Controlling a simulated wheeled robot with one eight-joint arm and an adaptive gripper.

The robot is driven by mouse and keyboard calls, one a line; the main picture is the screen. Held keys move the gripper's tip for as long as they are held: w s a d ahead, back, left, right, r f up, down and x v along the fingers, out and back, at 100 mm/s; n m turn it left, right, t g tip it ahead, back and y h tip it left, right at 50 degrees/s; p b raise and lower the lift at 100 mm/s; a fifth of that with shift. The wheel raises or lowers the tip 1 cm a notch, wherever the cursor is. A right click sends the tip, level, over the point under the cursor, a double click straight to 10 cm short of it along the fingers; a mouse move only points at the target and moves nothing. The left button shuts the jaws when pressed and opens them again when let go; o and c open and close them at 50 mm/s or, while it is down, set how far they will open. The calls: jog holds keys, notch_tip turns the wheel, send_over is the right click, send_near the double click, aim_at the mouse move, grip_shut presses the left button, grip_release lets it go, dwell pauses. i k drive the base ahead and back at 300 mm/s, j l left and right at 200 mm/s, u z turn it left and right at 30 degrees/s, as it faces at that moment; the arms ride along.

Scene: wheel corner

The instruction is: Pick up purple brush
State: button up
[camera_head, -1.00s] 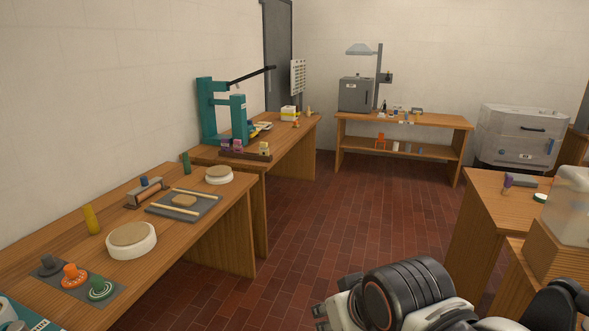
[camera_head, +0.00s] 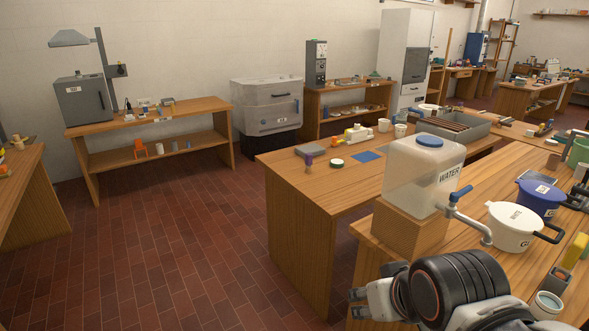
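A small purple upright object (camera_head: 308,163), possibly the purple brush, stands near the left end of the wooden table in the middle of the view. It is too small to make out bristles. My gripper (camera_head: 357,303) is low in the picture, in front of and below that table, well apart from the purple object. Its two dark fingertips show with a gap between them, and nothing shows in the gap.
A grey block (camera_head: 311,149), a green-rimmed disc (camera_head: 337,162) and a blue square (camera_head: 367,155) lie near the purple object. A water tank (camera_head: 415,165) on a wooden block (camera_head: 408,230) stands on the nearer table. Brick floor (camera_head: 180,240) at left is clear.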

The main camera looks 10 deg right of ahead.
aim_at(308, 157)
jog(key=i+j+z, duration=0.6)
jog(key=i+j, duration=0.5)
jog(key=i, duration=0.4)
jog(key=i+j+z, duration=0.4)
jog(key=i+j, duration=0.7)
jog(key=j, duration=0.15)
